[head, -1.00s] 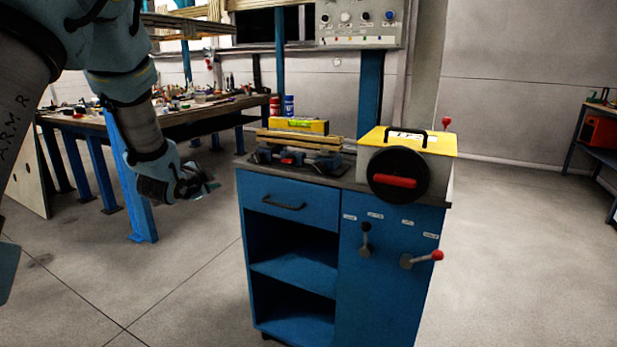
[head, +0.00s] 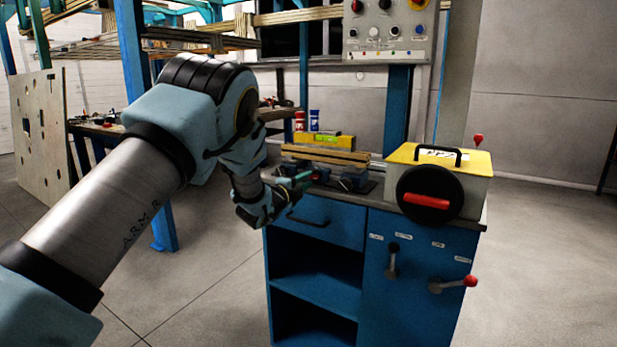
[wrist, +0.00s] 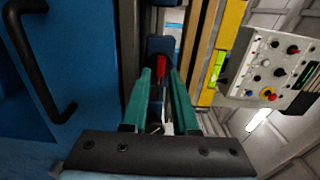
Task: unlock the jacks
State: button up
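No part in view is readable as the jacks. Two levers stand on the blue cabinet front: one with a dark knob (head: 393,262), pointing up, and one with a red knob (head: 470,281), pointing right. The small labels above them are unreadable. My gripper (head: 304,177) is at the front edge of the cabinet top, left of and above both levers. In the wrist view its green fingers (wrist: 159,76) are apart, with a small red part (wrist: 161,70) of the bench fixture (head: 347,180) showing between their tips. I cannot tell whether they touch it.
A yellow-topped box (head: 450,162) with a black wheel and red handle stands on the right of the cabinet top. Wooden strips (head: 325,155) and a yellow level (head: 318,141) lie behind my gripper. A drawer handle (wrist: 42,62) is close by. The floor at right is clear.

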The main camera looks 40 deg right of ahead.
jog(key=shift+x, duration=0.85)
grip_shut()
